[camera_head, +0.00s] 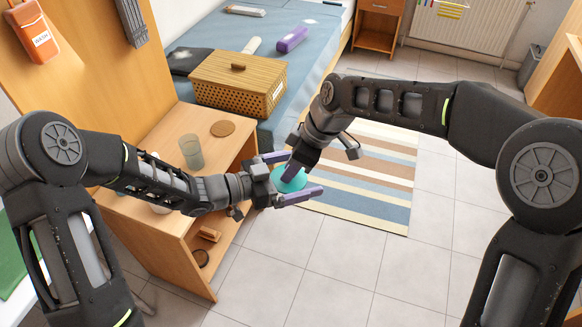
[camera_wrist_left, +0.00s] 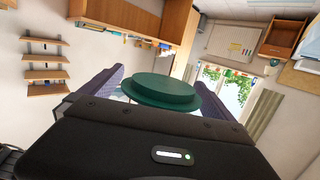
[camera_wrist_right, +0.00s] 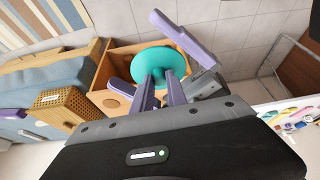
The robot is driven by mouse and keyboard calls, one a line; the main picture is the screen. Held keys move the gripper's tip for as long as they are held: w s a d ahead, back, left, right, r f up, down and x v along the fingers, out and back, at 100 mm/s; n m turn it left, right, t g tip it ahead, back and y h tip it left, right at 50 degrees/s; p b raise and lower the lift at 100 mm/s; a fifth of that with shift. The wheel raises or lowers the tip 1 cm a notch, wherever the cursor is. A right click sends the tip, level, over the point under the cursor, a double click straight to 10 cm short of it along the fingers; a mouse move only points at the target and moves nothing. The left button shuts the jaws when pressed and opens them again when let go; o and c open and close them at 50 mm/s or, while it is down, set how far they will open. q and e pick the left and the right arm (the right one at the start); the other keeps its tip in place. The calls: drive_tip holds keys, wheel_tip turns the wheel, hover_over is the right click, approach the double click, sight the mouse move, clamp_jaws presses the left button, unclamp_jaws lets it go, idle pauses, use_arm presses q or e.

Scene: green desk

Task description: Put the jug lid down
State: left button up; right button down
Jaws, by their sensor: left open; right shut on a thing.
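The jug lid (camera_head: 290,182) is a round teal disc held in the air off the desk's right side. My right gripper (camera_head: 291,168) is shut on it from above; the right wrist view shows both fingers meeting at the lid (camera_wrist_right: 160,66). My left gripper (camera_head: 305,173) is open, its purple fingers on either side of the lid. In the left wrist view the lid (camera_wrist_left: 160,92) sits between those fingers. I cannot tell whether they touch it. The lid is partly hidden by the right fingers in the head view.
A grey translucent cup (camera_head: 191,153) and a round wooden coaster (camera_head: 222,128) stand on the wooden desk (camera_head: 160,132). A wicker box (camera_head: 238,85) sits behind, at the bed's edge. White items are partly hidden behind my left arm. Below the grippers are a striped rug (camera_head: 375,190) and tiled floor.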

use_arm(q)
drive_tip(key=v, duration=1.2)
drive_tip(key=shift+w+f, duration=0.1)
